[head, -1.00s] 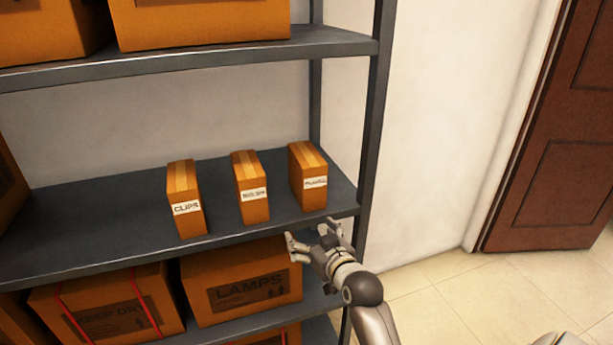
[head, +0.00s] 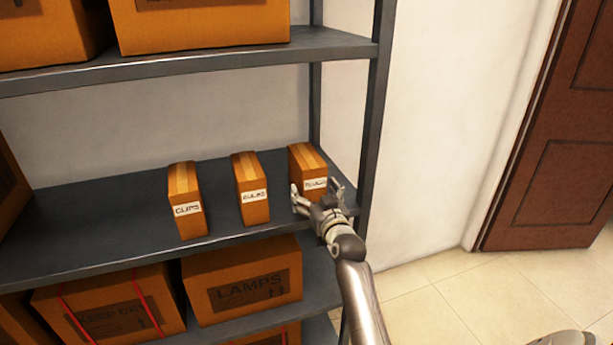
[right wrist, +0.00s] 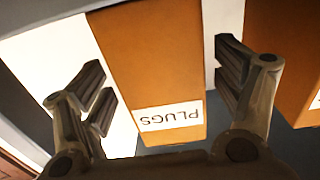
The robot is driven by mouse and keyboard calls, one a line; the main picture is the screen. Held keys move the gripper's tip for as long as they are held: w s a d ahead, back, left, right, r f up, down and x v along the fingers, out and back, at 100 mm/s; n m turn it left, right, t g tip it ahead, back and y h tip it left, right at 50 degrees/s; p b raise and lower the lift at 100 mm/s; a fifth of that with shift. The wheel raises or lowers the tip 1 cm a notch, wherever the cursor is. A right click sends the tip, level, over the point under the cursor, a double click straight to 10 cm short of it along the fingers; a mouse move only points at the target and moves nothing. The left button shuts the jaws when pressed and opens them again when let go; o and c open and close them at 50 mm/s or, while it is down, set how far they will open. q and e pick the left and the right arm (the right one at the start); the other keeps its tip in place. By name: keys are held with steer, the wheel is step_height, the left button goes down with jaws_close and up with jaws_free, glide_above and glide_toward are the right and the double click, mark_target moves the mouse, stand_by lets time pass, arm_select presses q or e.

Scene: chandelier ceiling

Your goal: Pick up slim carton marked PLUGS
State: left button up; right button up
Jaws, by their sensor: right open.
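The slim carton marked PLUGS (head: 308,166) stands upright at the right end of the middle shelf in the head view. In the right wrist view the carton (right wrist: 150,70) appears upside down, with its PLUGS label (right wrist: 170,116) readable. My right gripper (head: 317,188) is open at the carton's front, one finger towards each side. In the right wrist view the fingers (right wrist: 165,90) stand apart with the carton between them, and gaps show on both sides. The lower front of the carton is partly hidden by the gripper in the head view. My left gripper is not in view.
A similar slim carton (head: 250,188) stands to the left on the same shelf, and one marked CLIPS (head: 185,200) further left. The shelf's dark post (head: 372,120) rises close to the right. A LAMPS box (head: 242,280) sits on the shelf below.

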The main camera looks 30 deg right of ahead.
steer(key=shift+p+x, duration=0.45)
steer(key=shift+x, duration=1.85)
steer(key=shift+a, duration=0.1)
steer(key=c, duration=1.2)
steer(key=shift+r, duration=0.1)
